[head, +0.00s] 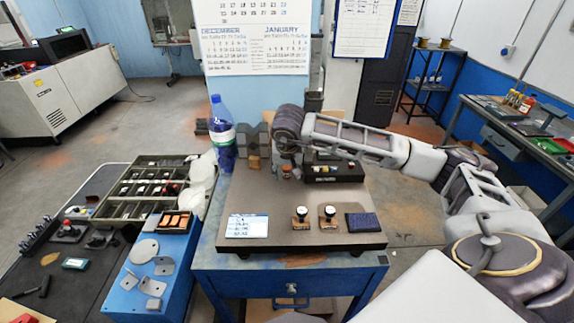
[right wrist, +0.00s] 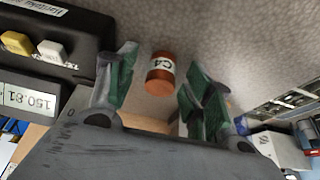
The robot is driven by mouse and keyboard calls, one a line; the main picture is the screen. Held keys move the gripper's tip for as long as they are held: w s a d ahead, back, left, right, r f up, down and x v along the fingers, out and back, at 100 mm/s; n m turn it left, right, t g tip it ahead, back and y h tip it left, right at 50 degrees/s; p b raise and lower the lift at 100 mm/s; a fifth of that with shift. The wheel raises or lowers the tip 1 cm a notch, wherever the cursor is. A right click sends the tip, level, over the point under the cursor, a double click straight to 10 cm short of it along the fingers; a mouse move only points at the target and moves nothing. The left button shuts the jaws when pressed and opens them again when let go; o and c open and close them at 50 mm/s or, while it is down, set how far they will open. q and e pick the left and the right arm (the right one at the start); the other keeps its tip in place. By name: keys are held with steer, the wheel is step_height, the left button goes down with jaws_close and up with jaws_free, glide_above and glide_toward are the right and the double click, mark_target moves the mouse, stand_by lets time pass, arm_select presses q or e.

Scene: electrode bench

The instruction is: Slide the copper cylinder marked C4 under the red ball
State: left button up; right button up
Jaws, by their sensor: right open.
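The copper cylinder marked C4 (right wrist: 160,73) stands on the grey bench plate, its label facing the right wrist camera. In the head view the small copper piece (head: 286,171) below my right gripper appears to be this cylinder. My right gripper (head: 288,153) is open above it. In the right wrist view the green-padded fingers (right wrist: 160,90) lie on either side of the cylinder, with a gap on both sides. I cannot make out a red ball in either view; my gripper and wrist cover part of the plate's back. My left gripper is not in view.
A black instrument box (head: 337,172) with knobs and a display stands close right of the gripper. A water bottle (head: 222,135) and a grey fixture (head: 254,140) stand left.

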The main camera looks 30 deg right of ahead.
steer(key=shift+f, duration=0.1)
jaws_close()
stand_by(0.4)
steer(key=shift+w+d, duration=0.1)
